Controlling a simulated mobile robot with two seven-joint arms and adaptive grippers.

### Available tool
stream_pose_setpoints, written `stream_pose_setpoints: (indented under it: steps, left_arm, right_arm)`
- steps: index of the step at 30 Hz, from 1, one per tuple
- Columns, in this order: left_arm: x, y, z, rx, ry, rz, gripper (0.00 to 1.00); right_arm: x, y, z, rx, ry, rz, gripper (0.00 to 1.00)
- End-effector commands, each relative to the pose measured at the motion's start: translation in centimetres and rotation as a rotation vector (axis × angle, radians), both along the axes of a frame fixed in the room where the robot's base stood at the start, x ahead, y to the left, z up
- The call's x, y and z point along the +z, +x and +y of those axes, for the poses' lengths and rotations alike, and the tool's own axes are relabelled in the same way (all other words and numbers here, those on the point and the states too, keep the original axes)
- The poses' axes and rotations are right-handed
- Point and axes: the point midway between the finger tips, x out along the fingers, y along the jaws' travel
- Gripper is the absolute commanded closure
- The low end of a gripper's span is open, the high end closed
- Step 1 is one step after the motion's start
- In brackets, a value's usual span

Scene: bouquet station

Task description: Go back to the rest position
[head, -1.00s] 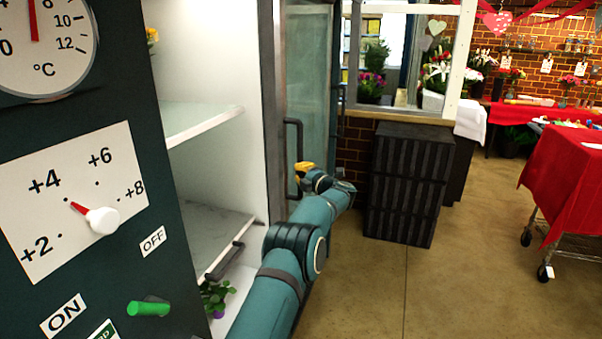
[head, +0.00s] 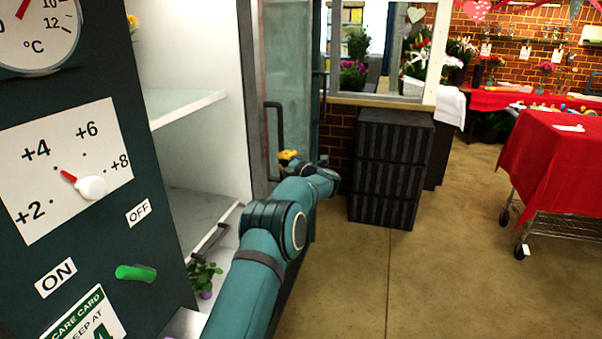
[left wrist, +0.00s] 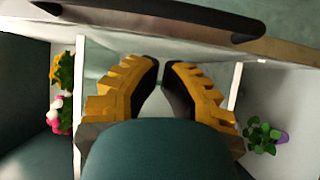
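My left arm reaches forward in the head view, beside the open cooler cabinet (head: 198,60). Its left gripper (head: 289,156), with yellow fingers, is near the dark vertical handle (head: 281,135) of the cooler's glass door (head: 292,75). In the left wrist view the left gripper (left wrist: 161,64) has a narrow gap between its fingers with nothing held in it. I cannot tell from these views whether it touches the door. My right gripper is not in view.
The panel with a knob (head: 92,187) and green switch (head: 136,272) stands close at left. A potted plant (head: 204,276) sits low in the cooler. Dark crates (head: 387,170) and a red-covered cart (head: 553,165) stand beyond; open floor (head: 440,250) lies between.

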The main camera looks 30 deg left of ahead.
Motion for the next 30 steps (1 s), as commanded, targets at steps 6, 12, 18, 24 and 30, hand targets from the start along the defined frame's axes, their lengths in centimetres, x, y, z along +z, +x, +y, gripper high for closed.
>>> stream_pose_setpoints:
  steps: [6,12,18,24,30]
  left_arm:
    - [0.1,-1.3,-3.5,-0.002,0.0,0.003,1.0]
    - [0.0,-2.4,-6.3,0.0,0.0,0.002,1.0]
    - [0.0,-2.9,-7.4,0.002,0.0,0.001,1.0]
    - [-0.4,-2.9,-7.6,-0.009,0.003,0.015,1.0]
    - [-6.2,-2.5,-10.3,-0.214,0.046,0.257,1.0]
  right_arm:
    - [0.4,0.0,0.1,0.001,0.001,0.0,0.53]
    - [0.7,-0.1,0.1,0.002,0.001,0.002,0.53]
    - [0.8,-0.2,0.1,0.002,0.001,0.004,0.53]
    - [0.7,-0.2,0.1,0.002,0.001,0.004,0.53]
    - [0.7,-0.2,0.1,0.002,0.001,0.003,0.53]
